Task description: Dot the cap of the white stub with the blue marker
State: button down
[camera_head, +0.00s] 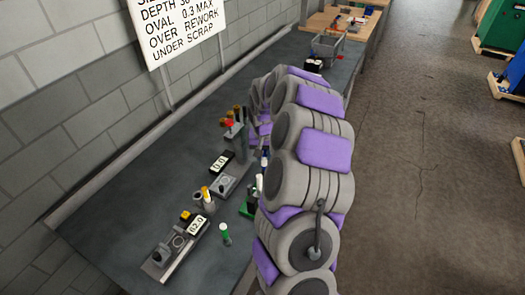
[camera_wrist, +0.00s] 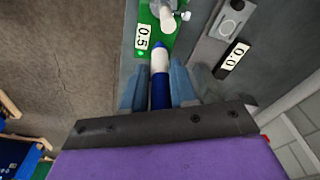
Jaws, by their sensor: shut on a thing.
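My gripper (camera_wrist: 158,78) is shut on the blue marker (camera_wrist: 159,95), which shows between the fingers in the wrist view. The marker has a blue barrel, a white front part and a blue tip that points toward the top of the picture. A white stub (camera_wrist: 167,19) stands on a green fixture (camera_wrist: 138,56) labelled 0.5, just beyond the tip. A small gap shows between tip and stub in the picture; I cannot tell their height apart. In the head view my arm hides most of the gripper, and the green fixture (camera_head: 247,208) shows only partly beside it.
A grey fixture labelled 0.0 (camera_wrist: 214,42) stands right of the green one. In the head view another gauge block reads 82.0 (camera_head: 197,226), and a green-and-white marker-like piece (camera_head: 225,234) stands near the bench's front edge. A wire basket (camera_head: 327,46) is farther back.

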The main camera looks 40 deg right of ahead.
jog(key=a, duration=0.5)
jog(key=d, duration=0.5)
jog(key=shift+s+f, duration=0.1)
jog(key=shift+f, duration=0.25)
jog(key=shift+d+f, duration=0.25)
jog(key=shift+d, duration=0.35)
jog(key=shift+a+f, duration=0.2)
jog(key=shift+a, duration=1.3)
jog(key=shift+d+f+b, duration=0.2)
jog(key=shift+d+f, duration=0.05)
jog(key=shift+d, duration=0.35)
jog(key=shift+d+f+b, duration=0.15)
jog(key=shift+d+f, duration=0.05)
jog(key=shift+d, duration=0.35)
jog(key=shift+a, duration=0.95)
